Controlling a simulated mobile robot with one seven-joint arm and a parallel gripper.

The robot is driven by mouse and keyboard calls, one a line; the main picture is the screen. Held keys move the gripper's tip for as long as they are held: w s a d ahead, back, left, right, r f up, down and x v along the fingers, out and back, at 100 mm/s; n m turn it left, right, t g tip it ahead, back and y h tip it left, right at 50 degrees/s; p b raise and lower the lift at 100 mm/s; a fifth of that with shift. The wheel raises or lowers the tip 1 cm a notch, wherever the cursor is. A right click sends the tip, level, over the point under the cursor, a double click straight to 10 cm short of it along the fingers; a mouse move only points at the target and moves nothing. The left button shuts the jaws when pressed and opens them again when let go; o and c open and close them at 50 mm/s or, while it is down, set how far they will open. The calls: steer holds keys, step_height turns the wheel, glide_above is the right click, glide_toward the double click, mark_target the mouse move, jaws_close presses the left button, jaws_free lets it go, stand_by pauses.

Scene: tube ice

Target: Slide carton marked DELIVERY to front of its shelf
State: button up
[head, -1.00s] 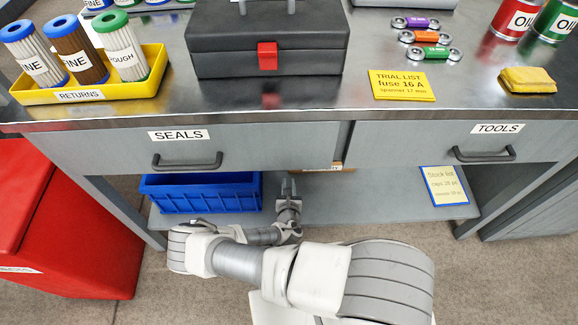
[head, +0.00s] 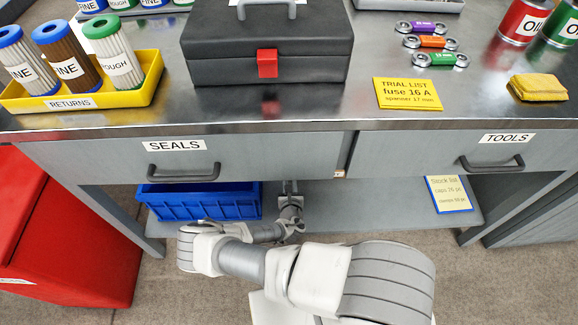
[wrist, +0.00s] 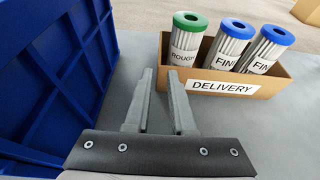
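The brown carton marked DELIVERY (wrist: 222,88) stands on the grey shelf in the wrist view, ahead and to the right. It holds a green-capped ROUGH tube (wrist: 187,40) and two blue-capped FINE tubes (wrist: 232,42) (wrist: 265,50). My gripper (wrist: 160,74) is open and empty, with its fingertips close to the carton's left end; I cannot tell whether they touch it. In the head view my gripper (head: 290,187) reaches under the drawers, and the carton is hidden there except perhaps a small brown bit at the drawer's lower edge.
A blue crate (head: 203,203) stands close on the gripper's left, and its wall fills the left of the wrist view (wrist: 60,70). The SEALS drawer (head: 235,158) overhangs the shelf (head: 370,205). A stock list card (head: 448,194) lies at the shelf's right. A red bin stands left.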

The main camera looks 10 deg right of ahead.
steer(key=b+x, duration=0.4)
steer(key=x, duration=1)
steer(key=shift+d+f, duration=0.15)
steer(key=shift+f, duration=0.05)
steer(key=shift+w+d, duration=0.1)
steer(key=shift+w, duration=0.4)
steer(key=shift+c, duration=0.2)
jaws_close()
